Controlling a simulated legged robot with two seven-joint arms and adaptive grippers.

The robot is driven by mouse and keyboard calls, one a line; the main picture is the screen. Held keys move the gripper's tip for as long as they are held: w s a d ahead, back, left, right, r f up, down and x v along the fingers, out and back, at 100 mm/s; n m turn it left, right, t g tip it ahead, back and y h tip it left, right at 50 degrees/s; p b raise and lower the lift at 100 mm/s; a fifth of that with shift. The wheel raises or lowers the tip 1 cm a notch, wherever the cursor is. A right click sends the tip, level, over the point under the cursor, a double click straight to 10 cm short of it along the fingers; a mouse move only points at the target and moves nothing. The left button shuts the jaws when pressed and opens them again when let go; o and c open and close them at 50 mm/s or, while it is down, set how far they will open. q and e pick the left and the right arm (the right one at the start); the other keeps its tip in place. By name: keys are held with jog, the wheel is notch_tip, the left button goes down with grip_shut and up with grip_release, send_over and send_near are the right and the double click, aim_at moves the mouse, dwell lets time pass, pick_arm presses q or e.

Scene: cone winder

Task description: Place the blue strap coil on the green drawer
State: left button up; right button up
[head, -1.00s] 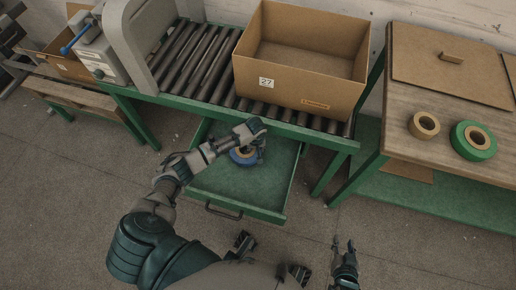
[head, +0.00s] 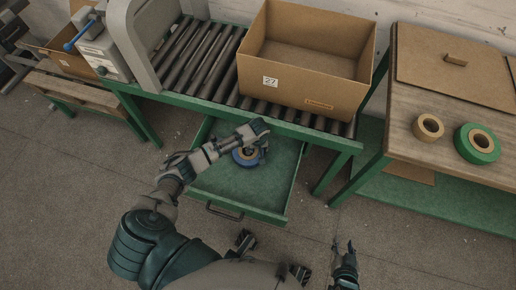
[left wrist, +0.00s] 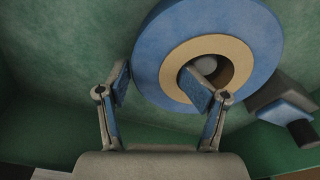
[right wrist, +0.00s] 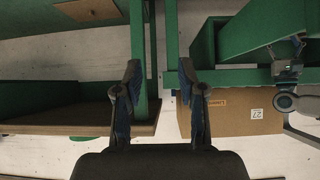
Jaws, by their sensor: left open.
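The blue strap coil (head: 244,161), with a tan core, lies flat on the floor of the open green drawer (head: 222,180). My left gripper (head: 254,143) is over the coil and partly hides it in the head view. In the left wrist view, the left gripper (left wrist: 168,84) is open. One finger is by the coil's outer edge and the other is over the core opening of the coil (left wrist: 158,60). I cannot tell whether they touch it. My right gripper (head: 345,250) is open and empty, away from the drawer; its spread fingers show in the right wrist view (right wrist: 160,85).
A cardboard box (head: 300,92) stands on the roller conveyor (head: 200,75) above the drawer. A tan roll (head: 420,131) and a green roll (head: 464,146) lie on the right-hand table. A dark grey and blue item (left wrist: 285,108), not clearly identifiable, is beside the coil.

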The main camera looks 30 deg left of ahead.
pick_arm(q)
jog(key=shift+d+r, duration=0.15)
jog(key=shift+d, duration=0.3)
jog(key=shift+r, duration=0.45)
notch_tip(320, 180, up, 12)
jog(key=s+p, duration=0.1)
jog(key=p, duration=0.3)
jog(key=shift+d+p, duration=0.25)
jog(key=shift+p, duration=0.05)
pick_arm(e)
jog(key=s+d+f+g+h, duration=0.1)
jog(key=s+d+f+g, duration=0.1)
jog(key=s, duration=0.4)
jog(key=s+d+f+g+h, duration=0.1)
jog(key=s+d+f+g, duration=0.2)
jog(key=s+g, duration=0.2)
jog(key=shift+s+f+g, duration=0.3)
jog(key=shift+s, duration=0.2)
jog(key=shift+a, duration=0.1)
jog(key=shift+w, duration=0.1)
